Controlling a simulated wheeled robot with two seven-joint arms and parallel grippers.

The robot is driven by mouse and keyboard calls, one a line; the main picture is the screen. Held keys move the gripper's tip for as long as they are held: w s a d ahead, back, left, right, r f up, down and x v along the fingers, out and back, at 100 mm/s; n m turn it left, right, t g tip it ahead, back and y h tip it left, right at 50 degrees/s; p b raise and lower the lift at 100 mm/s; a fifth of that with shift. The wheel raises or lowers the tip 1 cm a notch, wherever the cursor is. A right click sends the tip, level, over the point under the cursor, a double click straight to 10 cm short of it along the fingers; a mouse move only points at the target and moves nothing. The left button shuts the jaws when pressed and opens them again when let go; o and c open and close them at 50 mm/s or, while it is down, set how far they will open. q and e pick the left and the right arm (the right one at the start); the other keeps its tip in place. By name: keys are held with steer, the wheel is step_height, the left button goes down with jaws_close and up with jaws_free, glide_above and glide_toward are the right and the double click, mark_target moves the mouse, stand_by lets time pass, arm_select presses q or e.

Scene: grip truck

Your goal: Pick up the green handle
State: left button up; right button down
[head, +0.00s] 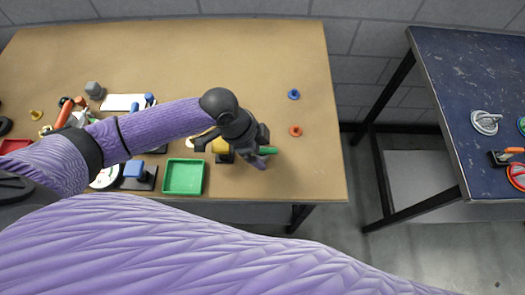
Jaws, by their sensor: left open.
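The green handle (269,150) shows as a short green piece just right of my left gripper, near the right part of the wooden table. The rest of it is hidden behind the gripper. My left gripper (262,157) is open and is right at the green handle, pointing down and right. I cannot tell whether its fingers are around the handle or beside it. My right gripper is not in view.
The wooden table (200,55) holds a green tray (183,190) and a yellow part (221,146) close to my gripper. Several parts crowd the left side. A dark blue table (450,80) stands at right, across a gap.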

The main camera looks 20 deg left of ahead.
arm_select(q)
steer(key=shift+d+f, duration=0.2)
steer(key=shift+f, duration=0.3)
steer(key=shift+w+r, duration=0.1)
jaws_close()
